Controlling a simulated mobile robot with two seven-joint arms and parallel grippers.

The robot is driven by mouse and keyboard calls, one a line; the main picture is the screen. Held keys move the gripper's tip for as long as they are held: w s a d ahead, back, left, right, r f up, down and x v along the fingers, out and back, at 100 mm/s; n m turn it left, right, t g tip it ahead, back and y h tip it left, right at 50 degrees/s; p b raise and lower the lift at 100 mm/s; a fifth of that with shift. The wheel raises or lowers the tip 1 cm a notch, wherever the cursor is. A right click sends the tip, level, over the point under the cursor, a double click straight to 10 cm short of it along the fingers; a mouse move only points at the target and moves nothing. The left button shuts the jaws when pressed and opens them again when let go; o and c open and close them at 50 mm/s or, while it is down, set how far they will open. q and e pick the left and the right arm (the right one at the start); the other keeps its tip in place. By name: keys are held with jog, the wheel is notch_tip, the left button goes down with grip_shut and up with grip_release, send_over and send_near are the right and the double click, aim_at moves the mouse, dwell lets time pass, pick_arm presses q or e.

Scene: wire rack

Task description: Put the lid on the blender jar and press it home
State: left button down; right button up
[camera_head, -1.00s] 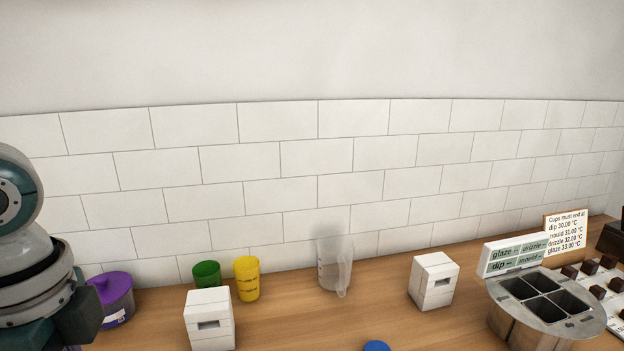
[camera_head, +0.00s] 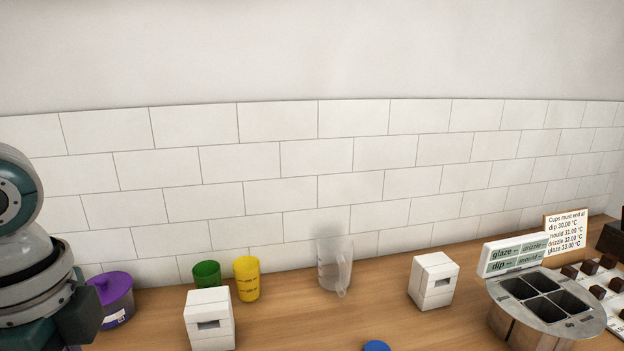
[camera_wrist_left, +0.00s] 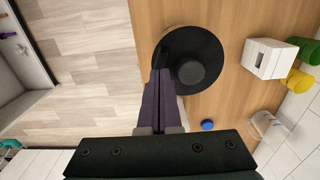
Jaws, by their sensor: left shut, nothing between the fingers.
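A round black lid-like disc with a raised central knob (camera_wrist_left: 207,58) is in the left wrist view, over the wooden counter. It appears to be the lid; whether it lies on the jar cannot be told, as the disc hides what is beneath it. My left gripper (camera_wrist_left: 158,74) is shut and empty, its dark purple fingertips overlapping the disc's left edge in the picture. Contact cannot be told. In the head view only my left arm shows at the left edge, its gripper out of frame. My right gripper is in neither view.
A clear jug (camera_head: 335,268) stands near the wall between two white blocks (camera_head: 209,322) (camera_head: 434,283). Green (camera_head: 207,274) and yellow (camera_head: 247,279) cups, a purple-lidded pot (camera_head: 116,300) and a blue round item (camera_head: 376,346) are nearby. A metal four-well unit (camera_head: 545,300) stands right.

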pick_arm(q)
jog(key=shift+f+b, duration=0.7)
jog(key=shift+f, duration=0.55)
notch_tip(320, 180, up, 6)
jog(key=p, duration=0.7)
jog(key=shift+r, duration=0.1)
dwell(0.3)
